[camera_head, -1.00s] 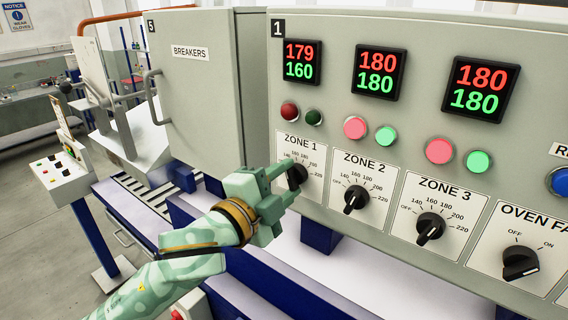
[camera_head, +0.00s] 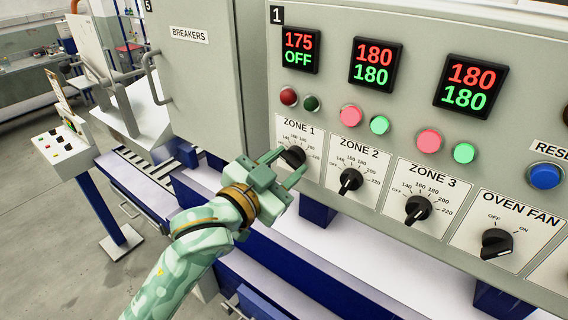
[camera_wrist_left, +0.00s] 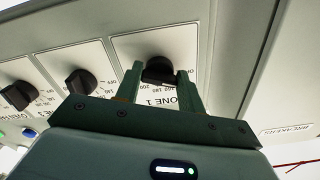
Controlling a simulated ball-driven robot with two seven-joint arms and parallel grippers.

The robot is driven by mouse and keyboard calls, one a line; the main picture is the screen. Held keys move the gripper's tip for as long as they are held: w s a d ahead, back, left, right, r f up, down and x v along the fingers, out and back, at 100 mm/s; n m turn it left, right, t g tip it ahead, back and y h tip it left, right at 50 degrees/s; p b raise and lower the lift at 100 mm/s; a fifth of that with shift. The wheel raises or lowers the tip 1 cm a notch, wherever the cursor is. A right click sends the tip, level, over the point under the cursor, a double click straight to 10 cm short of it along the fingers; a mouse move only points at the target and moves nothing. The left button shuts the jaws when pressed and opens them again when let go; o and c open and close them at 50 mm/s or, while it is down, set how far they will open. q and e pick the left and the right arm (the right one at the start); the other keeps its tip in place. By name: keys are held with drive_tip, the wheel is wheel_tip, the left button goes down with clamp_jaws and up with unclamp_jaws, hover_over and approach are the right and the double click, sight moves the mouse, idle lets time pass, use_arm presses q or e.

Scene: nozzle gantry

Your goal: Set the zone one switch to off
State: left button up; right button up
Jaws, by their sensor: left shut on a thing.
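The zone one switch (camera_head: 293,157) is a black rotary knob on the grey control panel, under the ZONE 1 label. It also shows in the left wrist view (camera_wrist_left: 158,70). My left gripper (camera_head: 289,162) is at this knob, with one green finger on each side, shut on it. The fingers hide part of the dial, so the knob's pointer is hard to read. The zone one display (camera_head: 298,50) above reads 175 in red and OFF in green. My right gripper is not in view.
The zone two knob (camera_head: 350,180), zone three knob (camera_head: 418,209) and oven fan knob (camera_head: 496,243) lie to the right. Red and green lamps sit above the dials. A breaker cabinet door (camera_head: 195,85) with a handle is on the left.

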use_arm(q)
drive_tip(key=shift+n, duration=0.6)
drive_tip(key=o, duration=0.8)
drive_tip(key=shift+o, duration=0.9)
drive_tip(key=shift+w+d, duration=0.1)
